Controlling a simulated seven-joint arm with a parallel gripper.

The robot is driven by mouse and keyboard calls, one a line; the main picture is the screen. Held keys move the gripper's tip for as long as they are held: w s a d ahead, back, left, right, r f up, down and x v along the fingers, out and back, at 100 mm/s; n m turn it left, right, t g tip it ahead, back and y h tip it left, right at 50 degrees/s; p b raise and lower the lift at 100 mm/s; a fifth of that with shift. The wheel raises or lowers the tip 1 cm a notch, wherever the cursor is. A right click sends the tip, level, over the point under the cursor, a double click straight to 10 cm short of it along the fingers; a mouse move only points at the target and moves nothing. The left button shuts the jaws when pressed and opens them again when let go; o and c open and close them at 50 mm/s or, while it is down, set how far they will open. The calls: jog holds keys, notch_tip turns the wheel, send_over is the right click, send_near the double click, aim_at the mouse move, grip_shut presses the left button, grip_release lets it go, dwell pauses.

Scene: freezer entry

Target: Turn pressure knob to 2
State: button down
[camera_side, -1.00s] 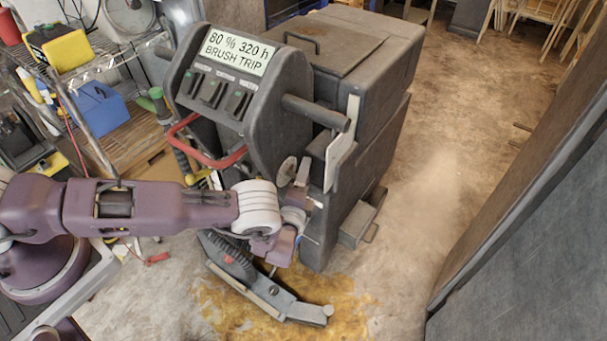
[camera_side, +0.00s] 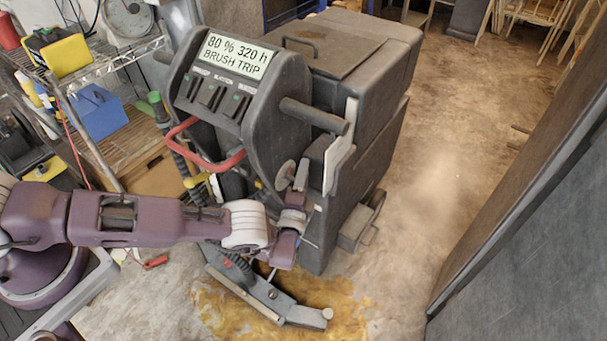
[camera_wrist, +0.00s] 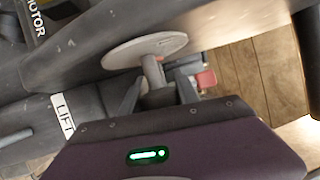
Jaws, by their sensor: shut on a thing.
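The pressure knob (camera_wrist: 153,73) shows in the wrist view as a grey stem in front of a pale round disc (camera_wrist: 145,50). My gripper (camera_wrist: 160,90) is shut on it, one dark finger on each side. In the side view, my gripper (camera_side: 297,188) is at the machine's near side, beside the same disc (camera_side: 285,175). My fingers partly cover the knob. No numbers or pointer can be read on the disc, so the setting cannot be told.
The dark floor machine (camera_side: 350,60) has a display (camera_side: 237,52) reading "80 % 320 h BRUSH TRIP". A red loop handle (camera_side: 205,158) and a grey bar (camera_side: 315,115) stick out near my arm. A "LIFT" label (camera_wrist: 66,115) shows. Floor at right is clear.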

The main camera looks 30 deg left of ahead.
jog(key=shift+r+t, duration=0.1)
jog(key=shift+t, duration=0.3)
jog(key=c, duration=0.9)
grip_release()
jog(key=shift+s, duration=0.1)
jog(key=v, duration=0.7)
jog(key=shift+d, duration=0.15)
